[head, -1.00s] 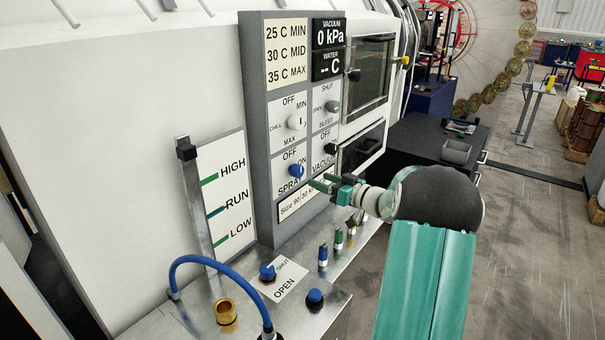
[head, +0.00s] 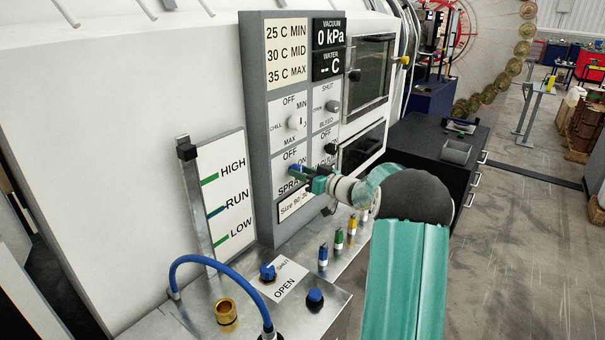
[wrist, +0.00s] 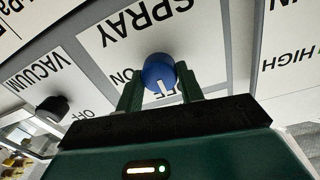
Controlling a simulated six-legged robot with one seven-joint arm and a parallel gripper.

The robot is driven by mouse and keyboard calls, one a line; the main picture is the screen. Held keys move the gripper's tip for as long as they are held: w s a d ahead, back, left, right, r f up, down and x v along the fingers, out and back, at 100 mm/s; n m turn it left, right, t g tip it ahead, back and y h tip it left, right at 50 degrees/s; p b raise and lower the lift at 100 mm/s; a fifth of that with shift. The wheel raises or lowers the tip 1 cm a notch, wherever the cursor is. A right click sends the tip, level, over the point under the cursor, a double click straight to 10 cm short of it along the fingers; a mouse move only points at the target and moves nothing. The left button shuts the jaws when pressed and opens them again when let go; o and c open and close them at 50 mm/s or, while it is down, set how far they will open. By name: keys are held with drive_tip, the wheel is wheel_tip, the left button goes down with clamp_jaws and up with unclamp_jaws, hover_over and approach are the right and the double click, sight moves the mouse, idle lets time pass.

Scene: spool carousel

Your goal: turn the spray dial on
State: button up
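The blue spray dial (wrist: 159,72) sits on a white SPRAY plate (wrist: 120,38), which appears upside down in the wrist view. Its white mark points down in that view, toward the partly hidden OFF label. In the head view the dial (head: 295,168) is partly covered by my gripper (head: 300,174). My gripper (wrist: 160,84) has its two green fingers apart, one on each side of the dial, with the tips beside it. I cannot tell whether either finger touches the dial.
The black vacuum knob (wrist: 52,108) is beside the spray plate. The white chill knob (head: 296,122) is above it in the head view. Below are a metal shelf (head: 190,325) with small coloured valves and a blue hose (head: 205,258).

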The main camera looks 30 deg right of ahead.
drive_tip(key=shift+c, duration=0.6)
drive_tip(key=shift+d+f+m+g, duration=0.1)
drive_tip(key=shift+m+g, duration=0.05)
drive_tip(key=shift+m, duration=4.25)
drive_tip(key=shift+d+m+g, duration=0.1)
drive_tip(key=shift+m+g, duration=0.05)
drive_tip(key=shift+m, duration=4.25)
drive_tip(key=o, duration=1)
drive_tip(key=shift+s, duration=0.1)
